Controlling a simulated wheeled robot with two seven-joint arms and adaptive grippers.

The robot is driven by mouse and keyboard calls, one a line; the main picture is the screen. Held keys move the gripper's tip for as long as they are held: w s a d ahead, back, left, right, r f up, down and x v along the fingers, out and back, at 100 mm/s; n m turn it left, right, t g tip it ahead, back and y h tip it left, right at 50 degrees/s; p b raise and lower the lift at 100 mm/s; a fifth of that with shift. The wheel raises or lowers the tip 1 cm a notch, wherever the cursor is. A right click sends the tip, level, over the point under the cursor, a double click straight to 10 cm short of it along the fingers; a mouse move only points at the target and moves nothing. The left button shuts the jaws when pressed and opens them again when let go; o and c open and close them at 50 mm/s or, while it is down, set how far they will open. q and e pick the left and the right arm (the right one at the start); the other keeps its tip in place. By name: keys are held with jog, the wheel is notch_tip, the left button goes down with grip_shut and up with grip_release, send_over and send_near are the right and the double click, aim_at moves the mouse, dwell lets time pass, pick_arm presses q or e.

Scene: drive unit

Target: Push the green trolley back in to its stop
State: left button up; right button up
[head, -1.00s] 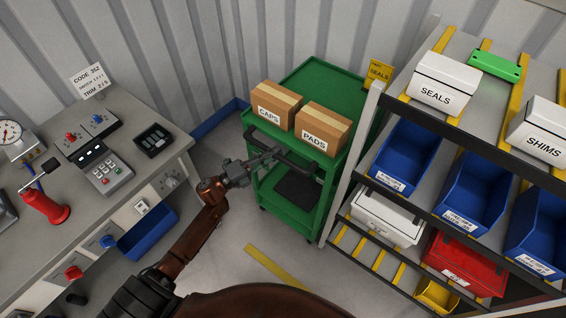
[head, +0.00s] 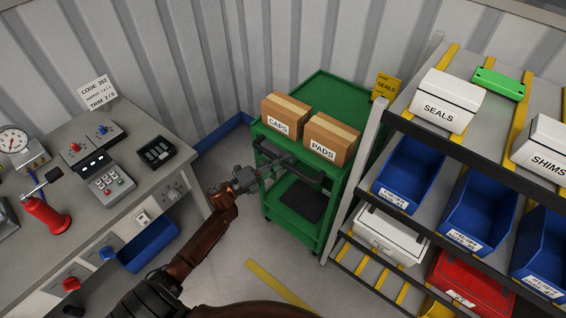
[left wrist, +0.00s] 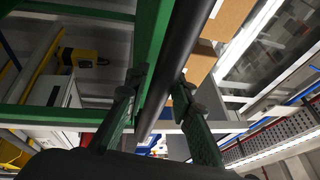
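The green trolley (head: 290,221) stands between the workbench and the shelf rack, near the corrugated wall. Two cardboard boxes, CAPS (head: 286,114) and PADS (head: 331,138), sit on its top. Its black handle bar (head: 309,173) runs along the near side and also shows in the left wrist view (left wrist: 176,65). My left gripper (head: 272,167) is at the left part of this bar. In the left wrist view its fingers (left wrist: 162,92) stand apart on either side of the bar, with a gap visible. The stop cannot be made out. My right gripper is out of view.
The shelf rack (head: 370,137) with bins stands close to the trolley's right side. The workbench (head: 190,152) with controls and a blue bin (head: 148,244) is on the left. A yellow floor strip (head: 280,285) lies in front of the trolley on clear floor.

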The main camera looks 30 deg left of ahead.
pick_arm(q)
jog(key=shift+o, duration=1.3)
jog(key=shift+s, duration=0.2)
jog(key=shift+f, duration=0.1)
jog(key=v, duration=1.2)
jog(key=shift+f, duration=0.1)
